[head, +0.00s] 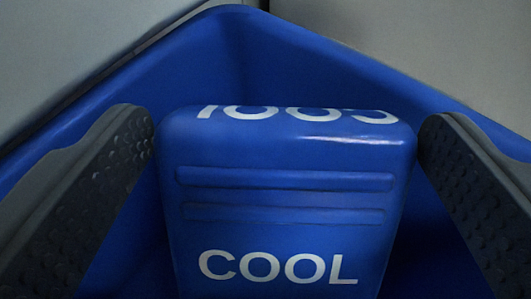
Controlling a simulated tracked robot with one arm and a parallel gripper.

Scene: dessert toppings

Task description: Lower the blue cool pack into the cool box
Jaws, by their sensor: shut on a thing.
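The blue cool pack (285,225) is in the middle of the head view, with "COOL" in white letters on its broad face and more white lettering along its top edge. My gripper (286,135) is shut on the cool pack, one dark textured finger against each side near its top. Behind and around the pack are the blue inner walls of the cool box (190,65), with a corner at the top centre. The pack's lower end is out of the frame, so I cannot tell whether it touches the box floor.
The box rim runs down from the top centre to both sides of the view. Grey surfaces (420,35) lie beyond it at the upper left and upper right. Some room shows between the pack and the far corner.

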